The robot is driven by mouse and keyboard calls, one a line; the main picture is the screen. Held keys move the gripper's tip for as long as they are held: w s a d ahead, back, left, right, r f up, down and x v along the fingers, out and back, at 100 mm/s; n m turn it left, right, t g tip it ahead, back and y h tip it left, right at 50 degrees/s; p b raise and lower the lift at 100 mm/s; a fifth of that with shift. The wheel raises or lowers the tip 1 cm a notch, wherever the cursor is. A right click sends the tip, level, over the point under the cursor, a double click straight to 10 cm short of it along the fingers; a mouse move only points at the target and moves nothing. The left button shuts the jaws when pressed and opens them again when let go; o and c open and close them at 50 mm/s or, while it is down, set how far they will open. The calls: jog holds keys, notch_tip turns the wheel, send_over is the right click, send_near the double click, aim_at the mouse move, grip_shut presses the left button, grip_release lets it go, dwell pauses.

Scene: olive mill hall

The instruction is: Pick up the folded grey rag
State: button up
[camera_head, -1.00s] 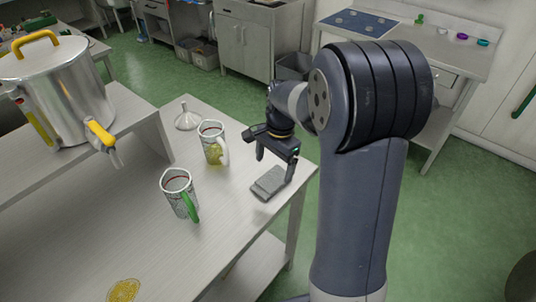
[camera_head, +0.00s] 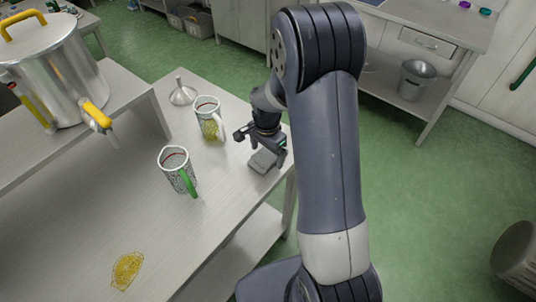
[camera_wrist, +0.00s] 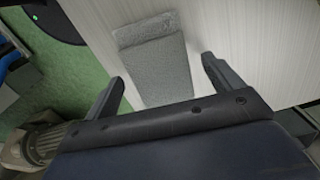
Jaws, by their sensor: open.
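The folded grey rag (camera_head: 263,160) lies flat near the right edge of the table, partly hidden by my gripper in the head view. In the wrist view the rag (camera_wrist: 155,72) lies on the pale tabletop, ahead of and between my two fingers. My gripper (camera_head: 266,155) is above the rag in the head view. In the wrist view my gripper (camera_wrist: 163,80) has its fingers spread wide with nothing between them. I cannot tell exactly how high the fingers are above the rag.
Two measuring jugs, one with a green handle (camera_head: 178,170) and one with a white handle (camera_head: 209,119), stand left of the rag. A funnel (camera_head: 182,93) stands behind them. A steel pot (camera_head: 58,75) stands on a raised shelf.

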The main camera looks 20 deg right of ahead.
aim_at(267, 155)
jog(key=shift+f, duration=0.45)
jog(key=c, duration=1.1)
notch_tip(267, 155, up, 10)
jog(key=shift+r+b, duration=0.1)
jog(key=shift+b, duration=0.55)
